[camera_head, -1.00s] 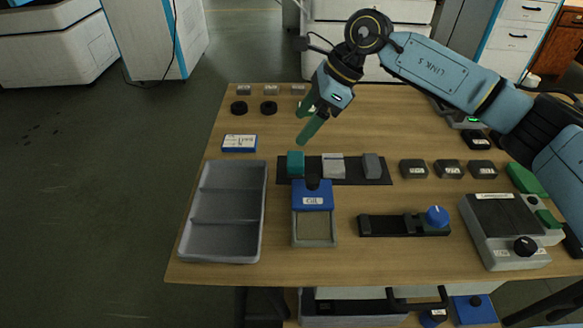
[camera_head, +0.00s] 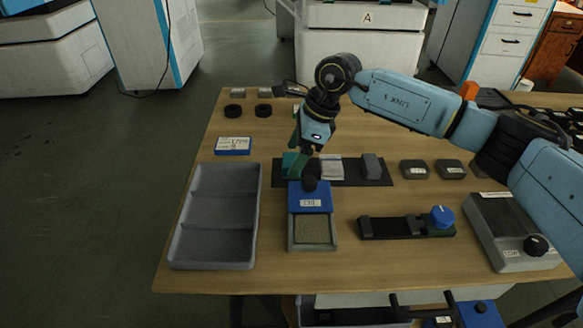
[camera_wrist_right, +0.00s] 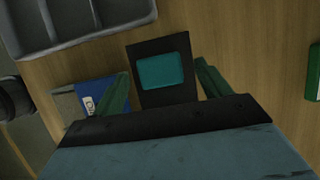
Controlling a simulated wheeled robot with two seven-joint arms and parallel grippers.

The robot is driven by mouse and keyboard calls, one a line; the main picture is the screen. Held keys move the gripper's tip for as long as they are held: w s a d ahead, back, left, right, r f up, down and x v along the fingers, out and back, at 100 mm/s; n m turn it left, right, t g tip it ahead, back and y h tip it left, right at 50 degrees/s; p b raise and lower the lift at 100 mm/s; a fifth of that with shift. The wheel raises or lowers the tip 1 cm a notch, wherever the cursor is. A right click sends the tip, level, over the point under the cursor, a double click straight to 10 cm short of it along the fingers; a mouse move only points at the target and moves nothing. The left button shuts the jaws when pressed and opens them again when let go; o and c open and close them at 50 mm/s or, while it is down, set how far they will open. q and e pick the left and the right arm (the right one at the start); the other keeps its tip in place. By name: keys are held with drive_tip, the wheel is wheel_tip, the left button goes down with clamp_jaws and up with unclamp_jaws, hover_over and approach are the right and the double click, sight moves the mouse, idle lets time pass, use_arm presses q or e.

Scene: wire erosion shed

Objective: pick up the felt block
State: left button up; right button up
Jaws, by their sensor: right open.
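A teal block (camera_head: 289,159) stands at the left end of a dark strip (camera_head: 350,182) on the wooden table, beside a pale block (camera_head: 331,167) and a grey block (camera_head: 372,166). No label shows which is felt. My right gripper (camera_head: 295,162) is over the teal block and partly hides it in the head view. In the right wrist view the teal block (camera_wrist_right: 160,71) lies between the two green fingers of the open right gripper (camera_wrist_right: 163,75), with a gap on each side. My left gripper is not in view.
A grey divided tray (camera_head: 175,240) is at the left. A blue-topped box with a black knob (camera_head: 311,202) stands just in front of the strip. A black fixture with a blue knob (camera_head: 390,228) is to its right. Bare wood lies along the front edge.

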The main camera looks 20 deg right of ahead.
sight(291, 159)
drive_tip(key=shift+x, duration=1.3)
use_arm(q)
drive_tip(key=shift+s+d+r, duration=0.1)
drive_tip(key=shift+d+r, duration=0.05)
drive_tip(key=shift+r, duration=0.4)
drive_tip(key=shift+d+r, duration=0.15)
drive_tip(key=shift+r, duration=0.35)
use_arm(e)
drive_tip(key=shift+c, duration=0.3)
drive_tip(key=c, duration=1)
drive_tip(key=shift+r, duration=0.1)
drive_tip(key=shift+r, duration=0.25)
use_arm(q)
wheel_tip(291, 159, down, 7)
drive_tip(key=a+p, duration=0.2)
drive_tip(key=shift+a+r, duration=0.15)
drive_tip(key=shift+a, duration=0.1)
use_arm(e)
wheel_tip(291, 159, up, 9)
drive_tip(key=shift+r, duration=0.2)
